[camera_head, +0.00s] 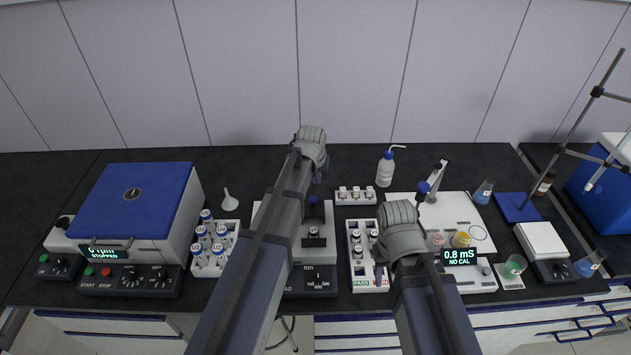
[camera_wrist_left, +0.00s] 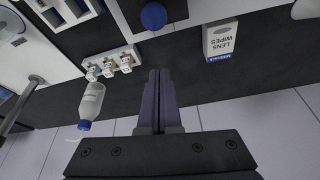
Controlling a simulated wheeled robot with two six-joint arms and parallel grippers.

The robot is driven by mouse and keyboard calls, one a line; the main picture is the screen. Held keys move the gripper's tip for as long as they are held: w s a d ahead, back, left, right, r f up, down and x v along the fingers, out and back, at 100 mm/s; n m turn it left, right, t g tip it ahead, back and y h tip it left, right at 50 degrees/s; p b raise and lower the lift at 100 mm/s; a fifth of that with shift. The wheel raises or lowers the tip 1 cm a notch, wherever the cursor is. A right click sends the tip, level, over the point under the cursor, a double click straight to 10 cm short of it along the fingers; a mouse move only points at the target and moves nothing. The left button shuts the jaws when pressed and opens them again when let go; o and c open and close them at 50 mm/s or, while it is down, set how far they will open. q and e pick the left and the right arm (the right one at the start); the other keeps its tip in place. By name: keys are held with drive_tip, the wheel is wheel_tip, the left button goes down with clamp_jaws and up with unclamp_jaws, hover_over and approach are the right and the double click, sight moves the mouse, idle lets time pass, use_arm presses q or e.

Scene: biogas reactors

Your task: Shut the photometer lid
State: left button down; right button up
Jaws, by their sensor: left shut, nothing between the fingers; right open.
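The photometer (camera_head: 313,254) stands mid-bench, partly hidden by my left arm. Its dark grey lid (camera_head: 322,212), with a blue knob (camera_head: 313,200), appears raised at the back of the housing, behind an uncovered dark well (camera_head: 313,233). The knob also shows at the top of the left wrist view (camera_wrist_left: 153,15). My left gripper (camera_head: 318,178) is shut and empty, just behind the knob and apart from it in the wrist view. My right gripper (camera_head: 380,274) is open over the white vial rack right of the photometer.
A white vial rack (camera_head: 357,281) stands close right of the photometer. A small holder (camera_head: 356,199) and wash bottle (camera_head: 385,168) are behind it. The blue-lidded centrifuge (camera_head: 140,195) and a tube rack (camera_head: 204,269) stand left. A lens wipes box (camera_wrist_left: 220,42) shows in the wrist view.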

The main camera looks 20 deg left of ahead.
sight(316, 216)
use_arm(q)
drive_tip(key=s, duration=0.4)
drive_tip(key=shift+d+f, duration=0.15)
drive_tip(key=shift+f, duration=0.15)
use_arm(e)
drive_tip(key=shift+f, duration=0.35)
use_arm(q)
drive_tip(key=s, duration=0.2)
drive_tip(key=s+d, duration=0.1)
drive_tip(key=s, duration=0.2)
drive_tip(key=s+d, duration=0.1)
drive_tip(key=s, duration=0.2)
drive_tip(key=shift+s+d, duration=0.1)
drive_tip(key=shift+d, duration=0.05)
drive_tip(key=shift+w, duration=0.2)
